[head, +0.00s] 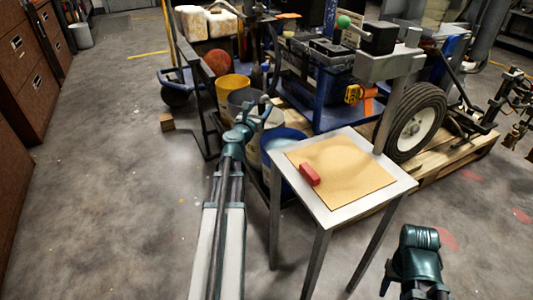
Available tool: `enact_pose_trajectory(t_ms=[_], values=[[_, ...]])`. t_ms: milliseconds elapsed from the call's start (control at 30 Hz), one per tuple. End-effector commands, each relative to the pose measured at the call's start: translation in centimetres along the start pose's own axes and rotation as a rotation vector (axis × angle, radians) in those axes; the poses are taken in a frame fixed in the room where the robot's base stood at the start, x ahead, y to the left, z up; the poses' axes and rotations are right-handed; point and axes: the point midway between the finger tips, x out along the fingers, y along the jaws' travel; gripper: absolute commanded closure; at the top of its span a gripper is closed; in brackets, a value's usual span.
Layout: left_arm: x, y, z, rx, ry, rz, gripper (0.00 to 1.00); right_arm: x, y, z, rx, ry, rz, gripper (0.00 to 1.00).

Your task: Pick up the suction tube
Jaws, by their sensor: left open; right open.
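I cannot clearly make out the suction tube. The blue line striper (322,105) stands on a wooden pallet, with a grey upright post (392,105) and a large black tyre (415,122). A blue bucket (281,137) stands in front of it, partly hidden by the table. My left gripper (264,105) is open in front of the buckets, left of the table, with nothing visibly held. My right gripper (390,285) is open low at the right, in front of the table; its fingers are hard to make out.
A small metal table (340,212) with a tan board (345,170) and a red block (309,174) stands between my arms. A yellow bucket (232,88) and grey bucket (243,102) are behind my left gripper.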

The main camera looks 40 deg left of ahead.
Motion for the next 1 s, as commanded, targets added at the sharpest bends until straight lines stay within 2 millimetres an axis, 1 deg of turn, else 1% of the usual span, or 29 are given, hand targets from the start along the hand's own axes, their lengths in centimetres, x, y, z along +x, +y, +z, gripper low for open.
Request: enact_pose_trajectory(t_ms=[33, 67, 300, 467, 600, 667, 700, 1000], values=[[0.67, 0.38, -0.04, 0.0, 0.0, 0.002, 0.32, 0.04, 0.0, -0.01, 0.0, 0.0, 0.0, 0.5], [0.81, 0.48, -0.04, 0.0, 0.0, 0.003, 0.32, 0.04, 0.0, -0.01, 0.0, 0.0, 0.0, 0.5], [0.81, 0.51, -0.04, 0.0, 0.0, 0.003, 0.32, 0.04, 0.0, -0.01, 0.0, 0.0, 0.0, 0.5], [0.8, 0.49, -0.04, 0.0, 0.0, 0.003, 0.61, 0.04, 0.0, -0.01, 0.0, 0.0, 0.0, 0.5], [0.81, 0.48, -0.04, 0.0, 0.0, 0.003, 0.86, 0.04, 0.0, -0.01, 0.0, 0.0, 0.0, 0.5], [0.81, 0.48, -0.04, 0.0, 0.0, 0.003, 0.97, 0.04, 0.0, -0.01, 0.0, 0.0, 0.0, 0.5], [0.81, 0.48, -0.04, 0.0, 0.0, 0.003, 1.0, 0.04, 0.0, -0.01, 0.0, 0.0, 0.0, 0.5], [0.81, 0.47, -0.04, 0.0, 0.0, 0.002, 1.0, 0.04, 0.0, -0.01, 0.0, 0.0, 0.0, 0.5]])
